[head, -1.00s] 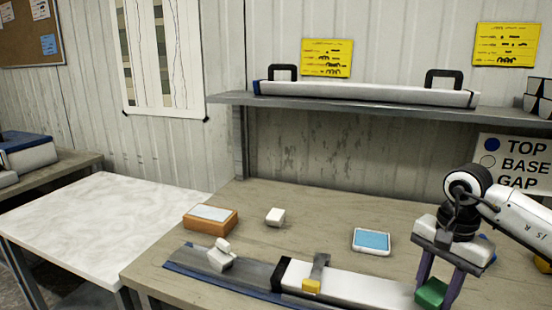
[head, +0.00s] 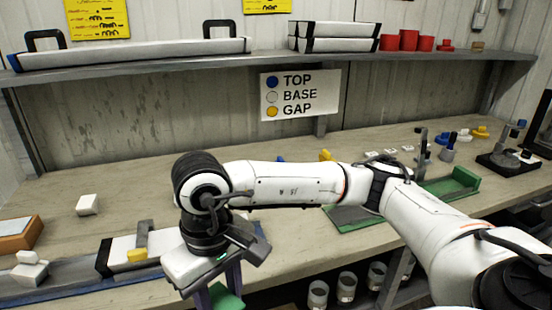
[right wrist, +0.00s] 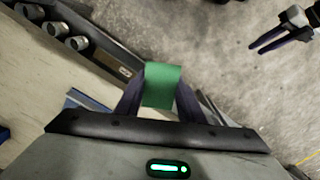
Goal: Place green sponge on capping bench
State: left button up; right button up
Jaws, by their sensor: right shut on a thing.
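My right gripper (head: 216,300) is shut on the green sponge (head: 228,299), which is partly cut off by the bottom edge of the head view. The right wrist view shows the sponge (right wrist: 161,85) between the two dark fingers, with concrete floor behind it. The long wooden bench (head: 75,180) runs under the wall shelf; the gripper is at its front edge. Which part is the capping bench I cannot tell. My left gripper (right wrist: 256,50) shows at the upper right of the right wrist view, with its fingers apart and empty.
A core liner (head: 128,250) with a yellow-ended clamp lies left of my arm. A white block (head: 88,205) and an orange box (head: 18,235) are farther left. A green tray (head: 452,184) lies right. Metal cups (head: 347,285) stand below the bench. Red caps (head: 408,40) are on the shelf.

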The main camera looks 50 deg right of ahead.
aim_at(292, 230)
jog(key=k, duration=0.4)
jog(key=z, duration=0.8)
jog(key=i, duration=0.75)
jog(key=u, duration=0.3)
